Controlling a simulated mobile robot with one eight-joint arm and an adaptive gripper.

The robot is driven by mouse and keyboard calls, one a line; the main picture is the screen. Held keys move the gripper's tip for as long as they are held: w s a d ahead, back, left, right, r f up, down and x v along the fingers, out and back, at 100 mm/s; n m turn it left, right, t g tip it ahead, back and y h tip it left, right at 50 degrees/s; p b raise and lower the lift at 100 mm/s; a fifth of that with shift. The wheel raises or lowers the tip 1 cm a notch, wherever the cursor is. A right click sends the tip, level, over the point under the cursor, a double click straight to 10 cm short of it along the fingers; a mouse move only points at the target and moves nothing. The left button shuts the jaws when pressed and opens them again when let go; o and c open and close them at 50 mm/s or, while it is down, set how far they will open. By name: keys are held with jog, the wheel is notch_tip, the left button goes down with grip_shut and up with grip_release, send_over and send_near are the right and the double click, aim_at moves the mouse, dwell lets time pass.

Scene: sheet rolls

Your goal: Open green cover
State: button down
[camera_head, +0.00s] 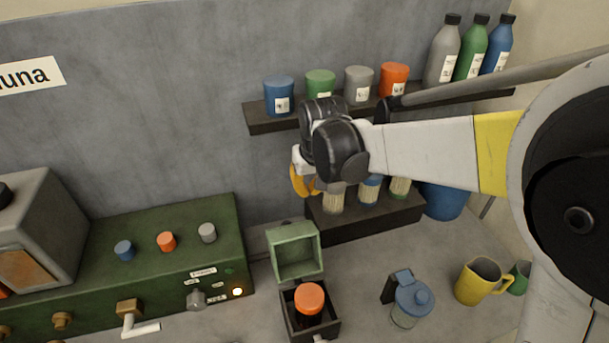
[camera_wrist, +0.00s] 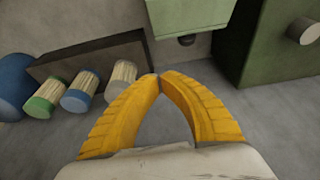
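The green cover (camera_head: 294,250) is a hollow, square lid. It stands raised at the back edge of a small dark box (camera_head: 316,330), its hollow side facing the head camera. An orange knob or button (camera_head: 309,298) shows uncovered in the box. In the wrist view the cover (camera_wrist: 190,18) is partly cut off at the top edge. My gripper (camera_head: 303,182) is up in front of the wall, above the cover and apart from it. Its yellow fingers (camera_wrist: 160,77) meet at the tips, with nothing between them.
A green console (camera_head: 160,260) with knobs and a lever stands left of the box. A blue-lidded jug (camera_head: 410,305) and yellow mug (camera_head: 478,282) stand to the right. Shelves with canisters (camera_head: 279,97) and bottles (camera_head: 441,55) are behind my arm.

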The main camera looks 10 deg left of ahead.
notch_tip(320, 180, down, 8)
jog(key=b, duration=0.3)
jog(key=shift+s+f+b, duration=0.15)
jog(key=shift+s+b, duration=0.15)
jog(key=shift+b, duration=0.05)
jog(key=shift+d, duration=0.1)
jog(key=s+r+t, duration=0.1)
jog(key=s+d+r+t+y+p, duration=0.1)
jog(key=r, duration=0.1)
jog(key=s+d+r, duration=0.1)
jog(key=s, duration=0.1)
jog(key=shift+s+r+t, duration=0.1)
jog(key=shift+r+t, duration=0.05)
jog(key=shift+t, duration=0.25)
jog(key=shift+s, duration=0.15)
